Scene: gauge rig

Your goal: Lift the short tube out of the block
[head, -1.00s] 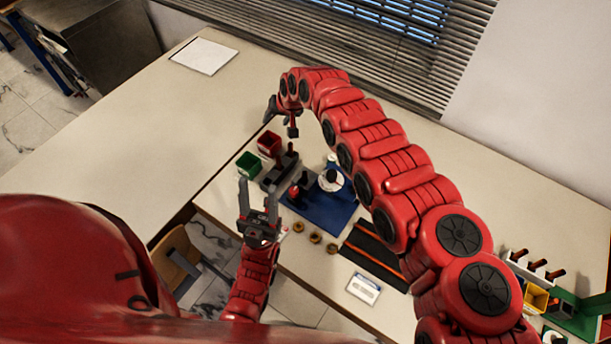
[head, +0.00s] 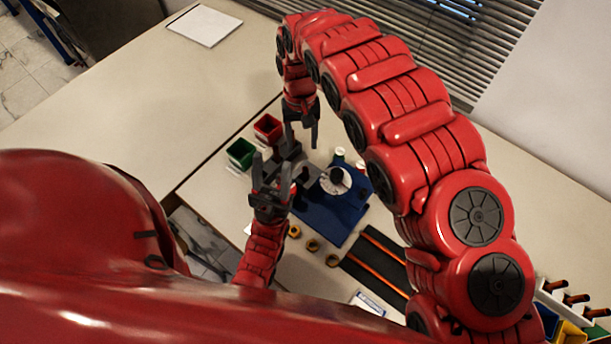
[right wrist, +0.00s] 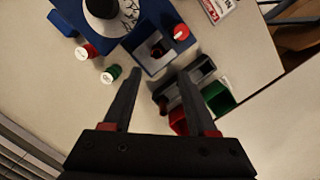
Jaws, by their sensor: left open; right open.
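A grey block (right wrist: 187,84) with slots shows in the right wrist view, just beyond the right fingertip. A dark reddish upright piece (right wrist: 166,102) stands at its near end; I cannot tell if this is the short tube. In the head view the block (head: 287,149) is partly hidden by my grippers. My left gripper (head: 271,166) is open and empty, in front of the block.
A red bin (head: 267,127) and a green bin (head: 240,153) stand left of the block. A blue mat (head: 328,221) with a white dial (head: 335,181) lies right. Brass rings (head: 312,245) and a black tray (head: 362,266) are nearer. The left table is mostly clear.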

